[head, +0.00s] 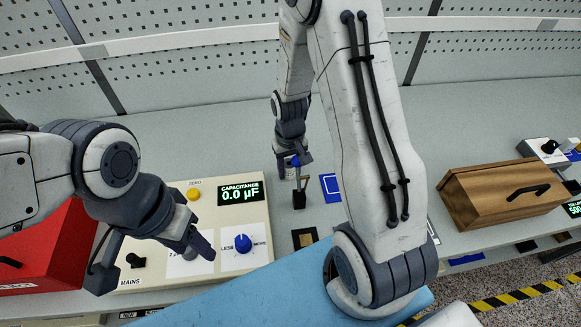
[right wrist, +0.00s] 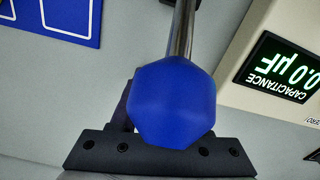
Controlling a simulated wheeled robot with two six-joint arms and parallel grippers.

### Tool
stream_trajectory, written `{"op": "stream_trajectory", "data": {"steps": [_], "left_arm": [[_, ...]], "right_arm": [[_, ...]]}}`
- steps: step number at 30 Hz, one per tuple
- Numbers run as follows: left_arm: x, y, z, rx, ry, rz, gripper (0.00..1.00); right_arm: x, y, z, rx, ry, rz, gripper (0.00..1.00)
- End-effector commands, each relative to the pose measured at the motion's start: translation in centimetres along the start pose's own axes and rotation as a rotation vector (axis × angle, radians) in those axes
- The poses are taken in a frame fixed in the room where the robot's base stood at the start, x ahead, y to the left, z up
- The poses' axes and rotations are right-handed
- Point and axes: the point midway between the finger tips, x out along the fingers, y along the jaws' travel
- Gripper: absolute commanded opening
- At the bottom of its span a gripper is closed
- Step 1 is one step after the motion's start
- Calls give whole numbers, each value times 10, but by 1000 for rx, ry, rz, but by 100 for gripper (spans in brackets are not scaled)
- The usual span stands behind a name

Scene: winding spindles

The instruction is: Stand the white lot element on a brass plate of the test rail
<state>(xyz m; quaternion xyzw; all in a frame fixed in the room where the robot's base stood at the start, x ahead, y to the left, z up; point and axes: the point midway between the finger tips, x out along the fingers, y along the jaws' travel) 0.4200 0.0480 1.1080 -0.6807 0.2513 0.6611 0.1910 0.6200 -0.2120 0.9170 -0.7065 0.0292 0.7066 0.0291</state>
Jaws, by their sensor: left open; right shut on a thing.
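My right gripper (head: 297,166) is shut on a blue knob (right wrist: 173,103), which sits on a steel rod (right wrist: 183,35). In the head view the rod (head: 299,183) goes down to a small black block on the bench. A brass plate (head: 305,239) in a dark surround lies in front of that block; the arm and a blue surface hide what is around it. My left gripper (head: 155,262) is open and empty over the meter panel. I cannot make out the white lot element in either view.
The meter panel (head: 132,256) has a blue dial (head: 243,243) and a display (head: 240,193) reading 0.0 µF. A red box (head: 55,245) stands left, a wooden box (head: 500,190) right. A blue-framed marking (head: 330,186) lies behind my right arm.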

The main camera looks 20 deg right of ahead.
Motion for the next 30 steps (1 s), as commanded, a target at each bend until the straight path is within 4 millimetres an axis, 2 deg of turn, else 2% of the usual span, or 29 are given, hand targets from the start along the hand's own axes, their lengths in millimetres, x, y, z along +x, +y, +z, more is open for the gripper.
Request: {"op": "stream_trajectory", "data": {"steps": [4,5,6,7,16,20,23,30], "left_arm": [[3,0,0,0,0,0,52],[3,0,0,0,0,0,52],[2,0,0,0,0,0,52],[2,0,0,0,0,0,52],[1,0,0,0,0,0,52],[1,0,0,0,0,0,52],[3,0,0,0,0,0,52],[8,-1,0,0,0,0,52]], "right_arm": [[4,0,0,0,0,0,0],[4,0,0,0,0,0,50],[3,0,0,0,0,0,65],[3,0,0,0,0,0,76],[2,0,0,0,0,0,76],[-6,0,-1,0,4,0,76],[-20,0,-2,0,7,0,76],[-72,0,-2,0,9,0,76]]}}
